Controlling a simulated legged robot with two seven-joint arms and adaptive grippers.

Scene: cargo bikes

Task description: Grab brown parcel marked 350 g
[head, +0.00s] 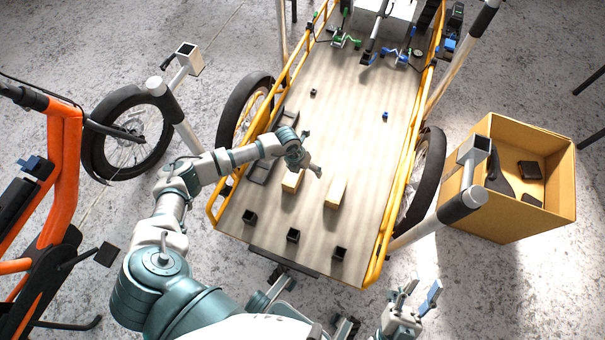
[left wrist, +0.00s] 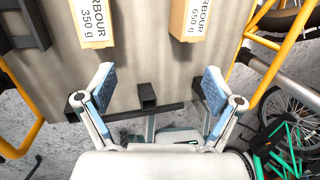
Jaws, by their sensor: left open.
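The brown parcel marked 350 g (left wrist: 94,28) shows at the top of the left wrist view, label up and cut by the picture edge. It looks to be the left of two parcels on the cargo bed in the head view (head: 292,182). The similar parcel marked 650 g (left wrist: 194,22) lies to its right, also in the head view (head: 335,192). My left gripper (head: 312,153) is open and empty, over the bed close to the 350 g parcel; its spread fingers show in the left wrist view (left wrist: 156,88). My right gripper (head: 412,300) is open and empty, off the bed at bottom right.
Black square blocks stand near the bed's front edge, one in the middle (head: 293,235). Yellow rails (head: 386,225) edge the cargo bed (head: 345,125). A cardboard box (head: 555,190) stands on the floor at right. An orange bike (head: 60,180) is at left. The bed's middle is mostly clear.

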